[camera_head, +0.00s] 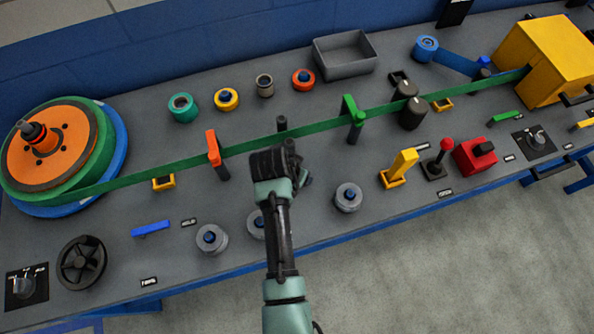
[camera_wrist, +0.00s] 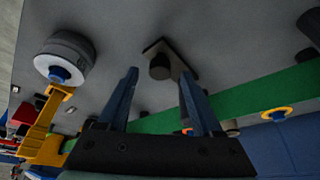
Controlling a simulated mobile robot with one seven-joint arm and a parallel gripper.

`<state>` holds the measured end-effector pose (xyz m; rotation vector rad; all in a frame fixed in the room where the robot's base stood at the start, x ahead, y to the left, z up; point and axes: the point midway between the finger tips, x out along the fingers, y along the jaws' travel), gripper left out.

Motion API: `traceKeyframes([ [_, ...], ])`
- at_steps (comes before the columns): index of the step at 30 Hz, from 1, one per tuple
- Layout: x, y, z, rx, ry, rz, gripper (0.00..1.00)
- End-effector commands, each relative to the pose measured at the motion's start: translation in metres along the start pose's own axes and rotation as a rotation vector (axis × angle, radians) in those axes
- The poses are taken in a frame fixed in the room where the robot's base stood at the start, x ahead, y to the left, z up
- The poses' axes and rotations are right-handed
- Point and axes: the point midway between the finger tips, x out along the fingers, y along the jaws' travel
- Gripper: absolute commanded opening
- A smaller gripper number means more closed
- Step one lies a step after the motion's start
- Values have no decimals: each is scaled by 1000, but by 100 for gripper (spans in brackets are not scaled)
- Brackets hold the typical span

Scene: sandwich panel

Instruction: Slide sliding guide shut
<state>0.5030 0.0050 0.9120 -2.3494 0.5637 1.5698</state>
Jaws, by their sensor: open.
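My gripper (camera_wrist: 160,95) is open in the wrist view, its two dark fingers apart. A dark round post (camera_wrist: 160,66) on a square plate shows between and beyond the fingertips, and I cannot tell whether they touch it. In the head view my gripper (camera_head: 280,165) is over the middle of the panel, just in front of the green belt, and hides what is under it. An orange upright guide (camera_head: 213,148) and a green upright guide (camera_head: 350,107) stand at the belt. I cannot tell which part is the sliding guide.
The green belt (camera_head: 250,145) runs from the reel (camera_head: 50,142) to a yellow box (camera_head: 543,55). Grey rollers (camera_head: 348,197) line the front side. A yellow lever (camera_head: 403,163), a red-knobbed lever (camera_head: 445,146) and a red block (camera_head: 473,158) stand to the right.

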Motion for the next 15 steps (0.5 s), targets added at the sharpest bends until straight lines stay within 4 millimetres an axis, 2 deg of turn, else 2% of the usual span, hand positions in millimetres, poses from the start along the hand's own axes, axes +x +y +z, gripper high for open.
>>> traceKeyframes([
  [6,13,0,0,1,-1,0,67],
  [15,13,0,0,0,0,0,65],
])
